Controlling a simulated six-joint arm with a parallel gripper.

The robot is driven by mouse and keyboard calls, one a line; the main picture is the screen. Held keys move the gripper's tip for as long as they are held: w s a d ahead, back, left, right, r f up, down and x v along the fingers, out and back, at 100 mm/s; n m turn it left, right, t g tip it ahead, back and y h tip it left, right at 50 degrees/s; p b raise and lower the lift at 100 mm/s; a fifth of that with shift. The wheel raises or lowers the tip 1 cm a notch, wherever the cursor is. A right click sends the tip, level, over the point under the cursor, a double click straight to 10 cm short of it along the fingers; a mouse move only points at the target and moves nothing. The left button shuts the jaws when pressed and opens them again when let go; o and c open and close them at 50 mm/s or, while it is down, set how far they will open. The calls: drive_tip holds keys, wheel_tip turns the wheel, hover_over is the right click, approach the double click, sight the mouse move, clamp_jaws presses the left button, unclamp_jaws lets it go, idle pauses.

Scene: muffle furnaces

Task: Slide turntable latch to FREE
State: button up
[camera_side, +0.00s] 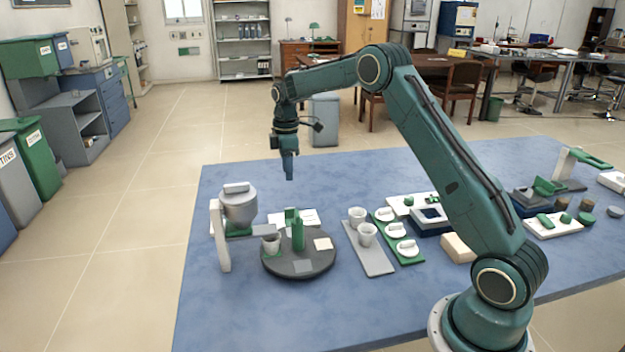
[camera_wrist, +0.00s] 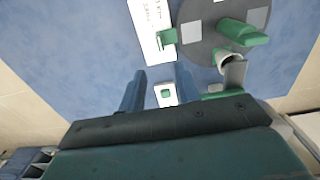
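The turntable (camera_side: 318,262) is a dark round disc near the left part of the blue table; part of it shows at the top right of the wrist view (camera_wrist: 190,42). A white plate with printed text (camera_wrist: 147,22) lies beside it; a green tab (camera_wrist: 167,37), seemingly the latch, sits at the plate's edge next to the disc. The lettering is too small to read, so the latch setting is unclear. My gripper (camera_side: 289,176) hangs in the air behind and above the turntable, pointing down. In the wrist view its two blue fingers (camera_wrist: 160,75) are apart, touching no latch.
A grey tray with cups (camera_side: 370,262) and a green tray (camera_side: 410,256) stand right.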

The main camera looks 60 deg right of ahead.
sight(290, 208)
wheel_tip(290, 208, down, 14)
drive_tip(key=shift+r, duration=0.15)
idle(0.7)
clamp_jaws()
